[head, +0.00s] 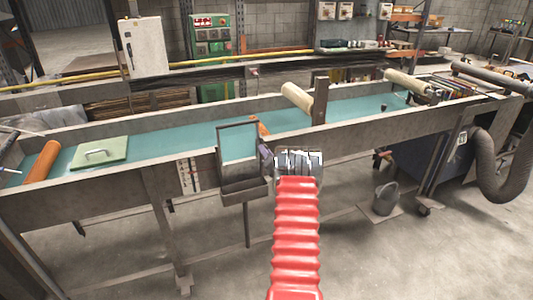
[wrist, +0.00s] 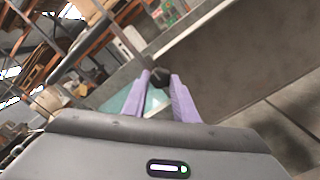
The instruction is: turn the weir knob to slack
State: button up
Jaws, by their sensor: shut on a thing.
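The weir is a dark frame (head: 238,143) with a box-like tray (head: 243,190) below, at the near wall of the flume in the head view. My gripper (head: 264,152) is at the right side of this frame, its purple fingers partly hidden by my wrist. In the wrist view, my gripper (wrist: 160,76) is shut on a small dark rounded piece, the weir knob (wrist: 159,72), at the fingertips. The knob is hidden in the head view. Its turn angle cannot be read in either view.
The long flume (head: 100,187) holds teal water. A pale green lid with a handle (head: 100,152) and an orange roller (head: 42,161) are at its left. A marked plate (head: 188,176) is on the near wall. A grey bucket (head: 385,197) stands on the floor at right.

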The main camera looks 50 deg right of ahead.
jog(key=shift+a+f, duration=0.15)
jog(key=shift+f, duration=0.3)
jog(key=o, duration=1)
jog(key=shift+r, duration=0.25)
jog(key=shift+o, duration=0.2)
jog(key=shift+s, duration=0.15)
jog(key=v, duration=1.3)
jog(key=shift+s, duration=0.2)
jog(key=shift+f, duration=0.1)
